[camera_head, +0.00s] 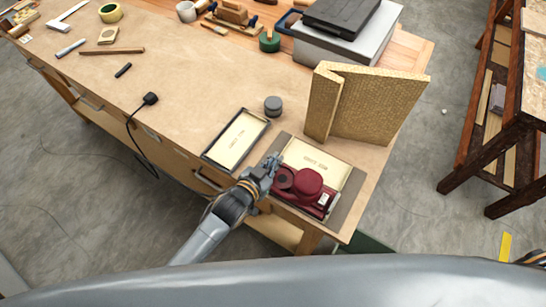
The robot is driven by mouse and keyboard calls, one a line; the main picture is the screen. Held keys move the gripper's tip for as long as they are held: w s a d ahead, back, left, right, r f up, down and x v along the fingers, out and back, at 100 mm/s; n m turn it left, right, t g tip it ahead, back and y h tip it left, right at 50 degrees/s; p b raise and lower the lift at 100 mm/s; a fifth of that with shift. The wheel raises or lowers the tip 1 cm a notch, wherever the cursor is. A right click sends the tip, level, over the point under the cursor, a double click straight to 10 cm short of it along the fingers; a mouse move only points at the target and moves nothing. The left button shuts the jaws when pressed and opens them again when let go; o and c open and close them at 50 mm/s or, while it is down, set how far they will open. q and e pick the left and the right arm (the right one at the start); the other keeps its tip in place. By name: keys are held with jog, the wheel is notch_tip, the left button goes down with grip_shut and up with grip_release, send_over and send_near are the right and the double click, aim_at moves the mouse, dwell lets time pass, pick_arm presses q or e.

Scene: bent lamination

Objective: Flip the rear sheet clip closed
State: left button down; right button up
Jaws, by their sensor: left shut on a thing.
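A dark red sander (309,183) with rounded knobs lies near the front right of the workbench. A pale metal part, possibly a sheet clip (324,200), shows at its right end; I cannot tell whether it is the rear one or whether it is open. My left gripper (271,168) reaches in from the lower left and is shut at the sander's left end. The fingers hide what exactly they hold there, and any clip at that end is hidden.
The sander lies on a grey mat (346,189) beside a labelled pale sheet (318,160). A dark-rimmed tray (238,138), a grey round container (273,105) and a gold folded panel (372,103) stand around it. The bench's front edge is close; its left middle is mostly clear.

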pick_arm(q)
jog(key=shift+f+m, duration=0.15)
jog(key=shift+m, duration=0.25)
jog(key=shift+t, duration=0.3)
jog(key=c, duration=1.7)
grip_release()
jog(key=shift+d, duration=0.1)
jog(key=shift+c, duration=0.2)
jog(key=v, duration=1.2)
jog(key=shift+d+r, duration=0.2)
jog(key=shift+r, duration=0.05)
